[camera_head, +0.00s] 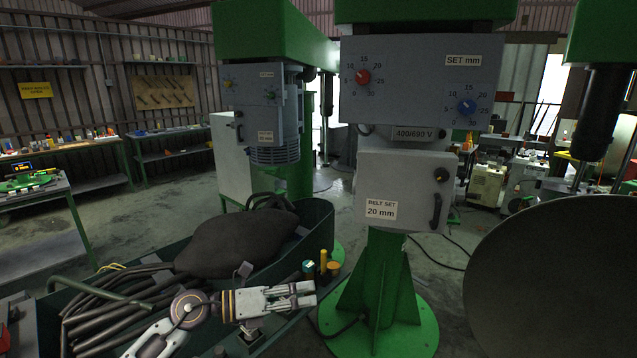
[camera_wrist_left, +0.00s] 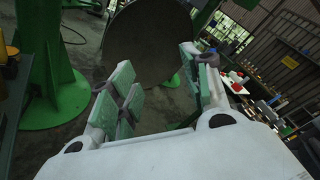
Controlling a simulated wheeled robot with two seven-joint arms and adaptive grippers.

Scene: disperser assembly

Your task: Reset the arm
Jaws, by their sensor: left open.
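My left gripper (camera_head: 302,294) is at the lower middle of the head view, in front of a dark green trolley and left of the green machine foot. It also shows in the left wrist view (camera_wrist_left: 165,85), with its two padded fingers apart and nothing between them. My left arm comes in from the lower left, stretched to the right. The grey machine housing (camera_head: 420,85) with a red and a blue dial stands ahead of the gripper, and a grey box (camera_head: 403,190) marked BELT SET 20 mm is below it. My right gripper is not in view.
The green trolley (camera_head: 318,215) holds a dark sack (camera_head: 235,245) and black hoses (camera_head: 105,305) beside my left arm. A large dark round vessel (camera_head: 560,280) fills the right. The green pedestal (camera_head: 385,290) stands close to the gripper. Workbenches (camera_head: 120,135) line the back left.

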